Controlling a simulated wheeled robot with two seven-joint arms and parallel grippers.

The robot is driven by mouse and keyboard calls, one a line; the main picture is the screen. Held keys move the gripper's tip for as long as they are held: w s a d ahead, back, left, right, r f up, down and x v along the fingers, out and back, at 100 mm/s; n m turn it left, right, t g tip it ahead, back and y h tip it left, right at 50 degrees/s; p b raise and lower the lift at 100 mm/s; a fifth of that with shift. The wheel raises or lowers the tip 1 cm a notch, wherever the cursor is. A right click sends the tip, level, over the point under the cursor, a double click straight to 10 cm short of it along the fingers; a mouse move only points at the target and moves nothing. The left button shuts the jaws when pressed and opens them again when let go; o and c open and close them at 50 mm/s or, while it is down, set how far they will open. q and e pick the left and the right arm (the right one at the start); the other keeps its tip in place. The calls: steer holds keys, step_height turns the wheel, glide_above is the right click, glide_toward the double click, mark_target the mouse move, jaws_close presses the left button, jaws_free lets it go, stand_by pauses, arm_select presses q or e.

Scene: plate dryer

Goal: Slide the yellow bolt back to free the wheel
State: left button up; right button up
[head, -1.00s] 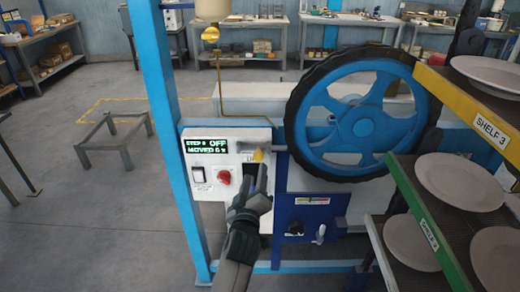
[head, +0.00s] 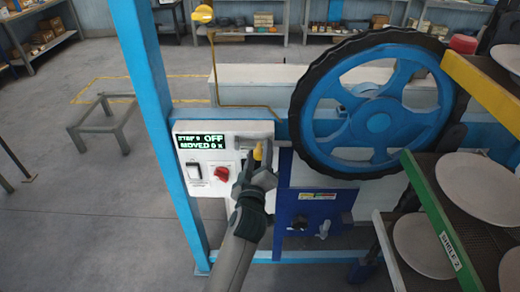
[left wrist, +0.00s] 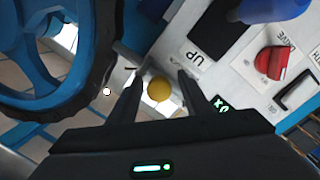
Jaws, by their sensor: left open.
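The yellow bolt knob (head: 257,152) is at the upper right of the white control panel (head: 222,185). In the left wrist view the round yellow knob (left wrist: 159,89) shows between my fingertips. My left gripper (head: 256,163) is open, with one finger on each side of the knob; I cannot tell whether either finger touches it. The bolt's shaft is mostly hidden. The blue spoked wheel (head: 378,122) with a black rim stands right of the panel, and its edge shows in the left wrist view (left wrist: 50,68). My right gripper is not in view.
Shelves with plates (head: 475,188) crowd the right side. A blue box (head: 312,208) is below the wheel.

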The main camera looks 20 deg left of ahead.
arm_select(q)
steer(key=shift+s, duration=0.1)
steer(key=shift+c, duration=0.7)
jaws_close()
steer(key=a, duration=0.2)
steer(key=s+a+p, duration=0.1)
steer(key=a, duration=0.1)
steer(key=shift+r, duration=0.1)
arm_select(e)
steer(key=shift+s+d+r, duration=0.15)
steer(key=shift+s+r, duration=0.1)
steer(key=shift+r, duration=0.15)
arm_select(q)
jaws_free()
steer(key=shift+a, duration=0.1)
steer(key=shift+o, duration=0.7)
steer(key=shift+s+a, duration=0.1)
steer(key=shift+a, duration=0.05)
steer(key=shift+d, duration=0.2)
